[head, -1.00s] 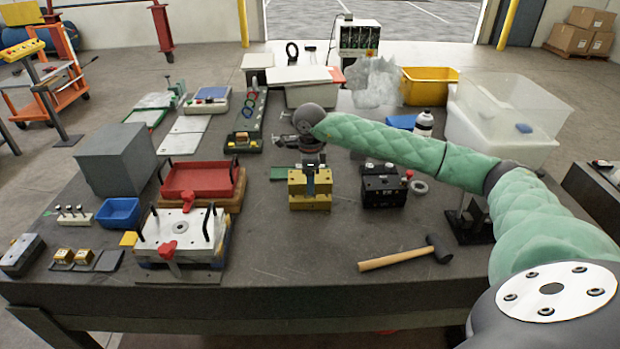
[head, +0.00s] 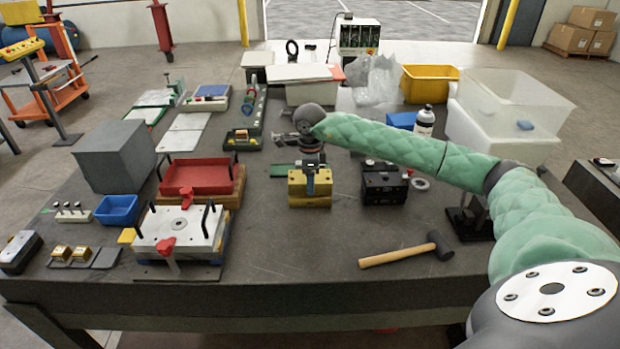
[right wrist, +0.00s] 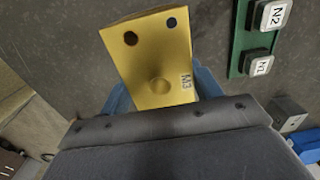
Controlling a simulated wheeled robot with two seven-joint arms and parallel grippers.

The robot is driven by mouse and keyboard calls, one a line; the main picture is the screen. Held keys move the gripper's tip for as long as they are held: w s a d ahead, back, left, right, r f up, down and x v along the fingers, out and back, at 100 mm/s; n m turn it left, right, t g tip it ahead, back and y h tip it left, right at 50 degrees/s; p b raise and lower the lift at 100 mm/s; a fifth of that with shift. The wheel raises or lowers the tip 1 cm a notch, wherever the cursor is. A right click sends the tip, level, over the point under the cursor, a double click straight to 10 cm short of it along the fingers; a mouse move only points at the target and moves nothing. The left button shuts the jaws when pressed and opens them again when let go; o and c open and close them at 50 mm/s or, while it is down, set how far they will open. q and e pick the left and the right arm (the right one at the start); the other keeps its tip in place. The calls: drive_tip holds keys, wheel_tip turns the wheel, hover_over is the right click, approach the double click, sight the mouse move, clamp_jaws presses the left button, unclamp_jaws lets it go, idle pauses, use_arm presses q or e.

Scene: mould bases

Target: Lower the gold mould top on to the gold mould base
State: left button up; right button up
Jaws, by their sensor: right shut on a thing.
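The gold mould top (head: 297,179) is a yellow block at the middle of the table in the head view. My right gripper (head: 310,180) comes down over it from above and is shut on it. The gold mould base (head: 310,201) is right under the top. I cannot tell whether the two touch or a thin gap lies between them. In the right wrist view, the yellow face (right wrist: 160,62) with two dark holes, a round dimple and a label sits between the blue fingertips (right wrist: 160,92). The base is hidden or not distinguishable there. My left gripper is not in view.
A black mould block (head: 384,187) stands close to the right of the gold one. A green strip with tagged grey blocks (right wrist: 262,30) lies beside it. A hammer (head: 405,250) lies in front, and a white-topped mould (head: 190,228) stands left. The table front is mostly clear.

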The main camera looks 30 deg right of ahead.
drive_tip(key=shift+f, duration=0.2)
idle(0.5)
drive_tip(key=o, duration=1.7)
